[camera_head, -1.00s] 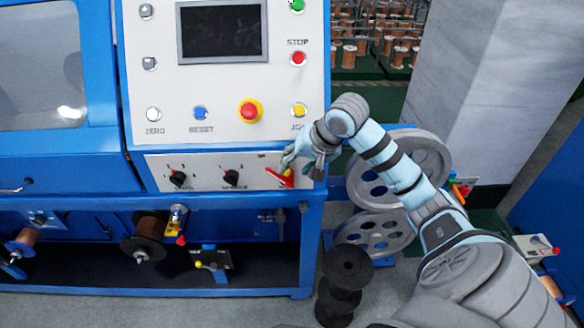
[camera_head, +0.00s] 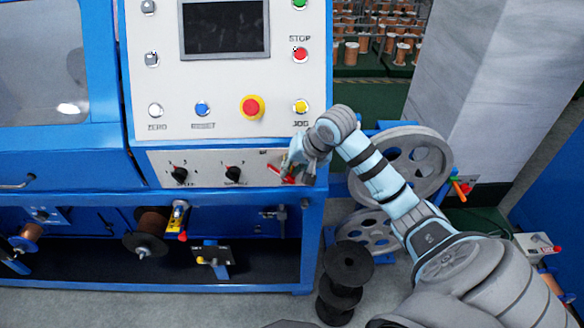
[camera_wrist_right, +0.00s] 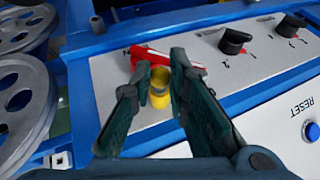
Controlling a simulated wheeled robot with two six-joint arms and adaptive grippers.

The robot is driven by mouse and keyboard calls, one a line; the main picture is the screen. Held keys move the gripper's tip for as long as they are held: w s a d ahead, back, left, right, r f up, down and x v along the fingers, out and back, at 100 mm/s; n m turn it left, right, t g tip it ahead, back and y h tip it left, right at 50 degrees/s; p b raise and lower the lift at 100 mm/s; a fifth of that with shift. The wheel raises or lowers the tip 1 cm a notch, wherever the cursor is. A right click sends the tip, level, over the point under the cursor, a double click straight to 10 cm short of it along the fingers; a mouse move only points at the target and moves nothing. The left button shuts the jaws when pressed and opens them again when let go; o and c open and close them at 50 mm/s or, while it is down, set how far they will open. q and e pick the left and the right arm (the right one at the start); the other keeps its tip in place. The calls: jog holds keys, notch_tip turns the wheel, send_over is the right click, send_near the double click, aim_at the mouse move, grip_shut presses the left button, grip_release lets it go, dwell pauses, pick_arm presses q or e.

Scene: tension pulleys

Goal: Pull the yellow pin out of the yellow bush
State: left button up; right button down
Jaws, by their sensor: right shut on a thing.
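My right gripper (camera_head: 292,168) is at the right end of the lower panel strip, beside a red handle (camera_head: 281,173). In the right wrist view the gripper (camera_wrist_right: 150,82) has its two dark fingers on either side of a yellow cylindrical piece, the yellow pin (camera_wrist_right: 160,98), and is shut on it. A round, greyish-centred end shows at its top. The red handle (camera_wrist_right: 168,56) lies just beyond the fingertips. I cannot tell pin and yellow bush apart here, nor how deep the pin sits. My left gripper is not in view.
Black knobs (camera_head: 233,173) sit left on the same strip. Above are a red emergency button (camera_head: 252,107) and a yellow button (camera_head: 301,106). Grey pulley wheels (camera_head: 400,165) stand at right, and black spools (camera_head: 345,270) stack below. The blue frame (camera_head: 313,240) edges the panel.

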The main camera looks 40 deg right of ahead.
jog(key=shift+s+a, duration=0.1)
jog(key=shift+s, duration=0.05)
jog(key=shift+s+a, duration=0.5)
jog(key=shift+s, duration=0.2)
jog(key=shift+s+a, duration=0.45)
jog(key=shift+s, duration=0.1)
jog(key=shift+s+a+b, duration=0.25)
jog(key=shift+s+b, duration=0.1)
jog(key=shift+b, duration=0.05)
jog(key=shift+s+a+b, duration=0.15)
jog(key=shift+s+a, duration=0.45)
jog(key=shift+s, duration=0.2)
jog(key=shift+s+a+b, duration=0.15)
jog(key=shift+s+a, duration=0.45)
jog(key=shift+s, duration=0.2)
